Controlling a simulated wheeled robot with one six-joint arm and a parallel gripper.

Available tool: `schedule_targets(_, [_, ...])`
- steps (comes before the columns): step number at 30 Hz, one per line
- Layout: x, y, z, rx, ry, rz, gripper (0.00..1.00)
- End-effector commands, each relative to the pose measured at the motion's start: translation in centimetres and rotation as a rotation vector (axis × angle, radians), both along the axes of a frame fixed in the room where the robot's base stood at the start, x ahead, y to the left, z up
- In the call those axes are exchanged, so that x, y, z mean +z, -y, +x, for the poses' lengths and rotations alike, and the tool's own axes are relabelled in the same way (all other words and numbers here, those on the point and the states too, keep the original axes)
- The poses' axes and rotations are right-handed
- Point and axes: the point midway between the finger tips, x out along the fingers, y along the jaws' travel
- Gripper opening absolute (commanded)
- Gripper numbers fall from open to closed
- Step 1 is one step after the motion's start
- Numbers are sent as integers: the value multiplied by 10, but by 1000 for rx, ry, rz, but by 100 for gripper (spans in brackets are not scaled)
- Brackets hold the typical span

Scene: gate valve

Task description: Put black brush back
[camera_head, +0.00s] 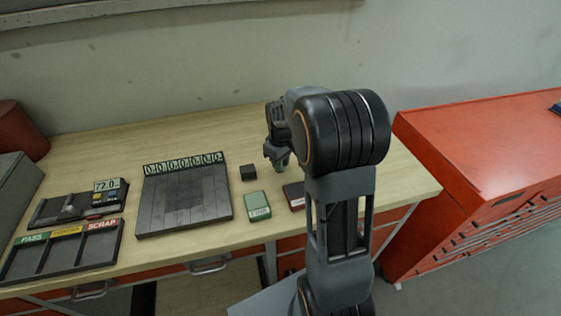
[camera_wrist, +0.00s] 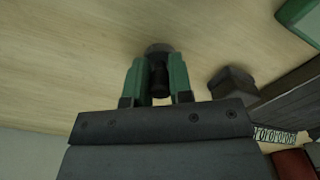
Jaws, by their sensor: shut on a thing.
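My gripper (camera_head: 278,158) is over the bench, to the right of a small black block (camera_head: 248,172). In the wrist view its two green fingers (camera_wrist: 158,72) are shut on a dark, round-ended thing, which I take to be the black brush (camera_wrist: 158,80). A grey-black round part of it shows at the fingertips. Whether it touches the bench top is unclear. In the head view I cannot make out the brush. The small black block (camera_wrist: 233,82) also shows in the wrist view, beside the fingers and apart from them.
The wooden bench (camera_head: 110,150) holds a green box (camera_head: 257,205), a dark red box (camera_head: 294,196) partly behind my arm, a grey slatted board (camera_head: 184,200) with number tags, and a sorting tray (camera_head: 62,252). A red cabinet (camera_head: 480,150) stands right. The bench's back is clear.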

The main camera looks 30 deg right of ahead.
Motion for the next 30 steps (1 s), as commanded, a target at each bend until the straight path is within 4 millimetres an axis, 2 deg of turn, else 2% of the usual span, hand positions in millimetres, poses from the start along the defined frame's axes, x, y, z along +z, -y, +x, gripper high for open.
schedule_targets(10, [-5,0,0,0,0,0,2])
schedule_targets(11, [-3,0,0,0,0,0,23])
schedule_targets(18, [-3,0,0,0,0,0,46])
schedule_targets(25, [-2,0,0,0,0,0,46])
schedule_targets(30, [11,0,1,0,4,-1,46])
